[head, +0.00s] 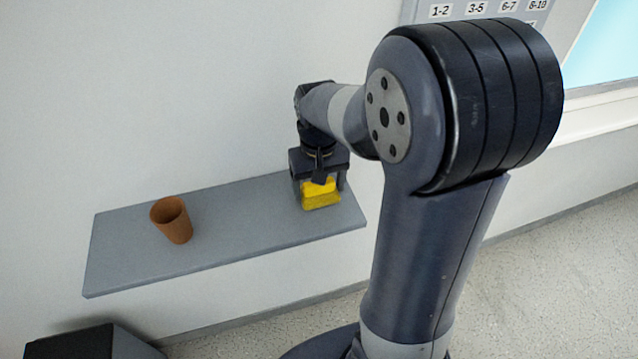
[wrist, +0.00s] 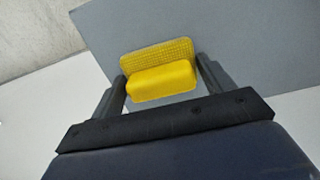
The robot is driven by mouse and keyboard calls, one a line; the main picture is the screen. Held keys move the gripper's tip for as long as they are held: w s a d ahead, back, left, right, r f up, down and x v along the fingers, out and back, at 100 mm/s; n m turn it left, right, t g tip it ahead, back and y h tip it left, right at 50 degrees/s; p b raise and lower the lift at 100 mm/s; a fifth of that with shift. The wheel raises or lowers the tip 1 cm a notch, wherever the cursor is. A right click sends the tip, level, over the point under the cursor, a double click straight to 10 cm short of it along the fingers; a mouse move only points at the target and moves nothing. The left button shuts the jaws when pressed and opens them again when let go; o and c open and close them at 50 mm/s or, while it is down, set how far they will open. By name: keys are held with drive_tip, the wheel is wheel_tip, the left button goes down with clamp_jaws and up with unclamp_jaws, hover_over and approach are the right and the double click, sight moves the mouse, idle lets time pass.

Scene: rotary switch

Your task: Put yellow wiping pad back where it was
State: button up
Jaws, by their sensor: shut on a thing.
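The yellow wiping pad (head: 321,194) is at the right end of the grey wall shelf (head: 250,226). My gripper (head: 322,192) points down over it and is shut on it. In the wrist view the pad (wrist: 160,80) sits between the two fingers of my gripper (wrist: 160,88), with its raised yellow grip nearest and a textured base behind. The grey shelf (wrist: 240,45) shows behind the pad. I cannot tell whether the pad touches the shelf or hangs just above it.
A brown cup (head: 172,220) stands on the left part of the shelf. The shelf between the cup and the pad is clear. A dark box (head: 85,343) is on the floor at lower left. A grey panel with number labels (head: 475,10) is on the wall at the top.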

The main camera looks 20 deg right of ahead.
drive_tip(key=shift+f, duration=0.15)
drive_tip(key=o, duration=1)
drive_tip(key=shift+c, duration=0.2)
wheel_tip(320, 180, up, 12)
drive_tip(key=shift+r, duration=0.2)
